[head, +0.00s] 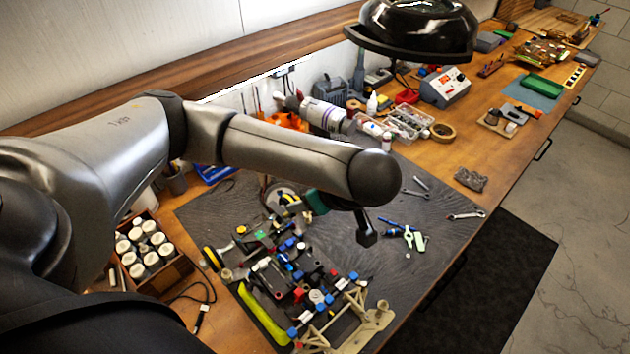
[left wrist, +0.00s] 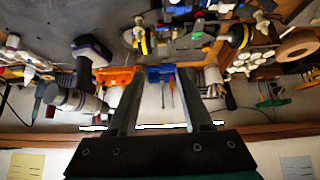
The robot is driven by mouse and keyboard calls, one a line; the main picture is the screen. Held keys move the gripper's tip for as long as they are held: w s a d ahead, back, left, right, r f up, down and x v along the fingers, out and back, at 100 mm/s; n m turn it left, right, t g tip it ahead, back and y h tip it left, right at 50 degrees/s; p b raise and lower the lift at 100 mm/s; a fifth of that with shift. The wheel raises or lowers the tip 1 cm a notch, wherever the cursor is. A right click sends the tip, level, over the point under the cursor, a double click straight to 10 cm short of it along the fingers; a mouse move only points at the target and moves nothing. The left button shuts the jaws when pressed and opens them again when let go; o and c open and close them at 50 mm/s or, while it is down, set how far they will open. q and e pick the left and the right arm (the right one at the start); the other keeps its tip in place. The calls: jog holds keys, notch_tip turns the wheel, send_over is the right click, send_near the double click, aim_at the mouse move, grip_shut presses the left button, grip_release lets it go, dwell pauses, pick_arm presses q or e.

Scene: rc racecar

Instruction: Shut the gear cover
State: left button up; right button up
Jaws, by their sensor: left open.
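The RC racecar (head: 312,297) lies open on the dark mat at the front of the bench, with coloured parts and a tan frame at its near end. It also shows at the top of the left wrist view (left wrist: 190,38). I cannot make out which part is the gear cover or how it stands. My left gripper (left wrist: 160,70) is open with nothing between its fingers. It is apart from the car. In the head view my left arm hides most of the gripper. My right gripper is in neither view.
A wooden box of white-capped jars (head: 145,250) stands left of the car. Wrenches (head: 466,215) and pens (head: 400,231) lie on the mat (head: 440,185) to the right. A black lamp (head: 415,28) hangs above. A purple drill (left wrist: 90,52) and orange holder (left wrist: 116,75) are near the wall.

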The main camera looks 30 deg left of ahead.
pick_arm(q)
jog(key=p+v, duration=0.4)
jog(key=v, duration=0.1)
jog(key=shift+w+a+r, duration=0.1)
jog(key=shift+a+r, duration=0.1)
jog(key=shift+r, duration=0.1)
dwell(0.5)
jog(key=b+v, duration=0.1)
jog(key=v, duration=1.4)
jog(key=shift+c, duration=0.8)
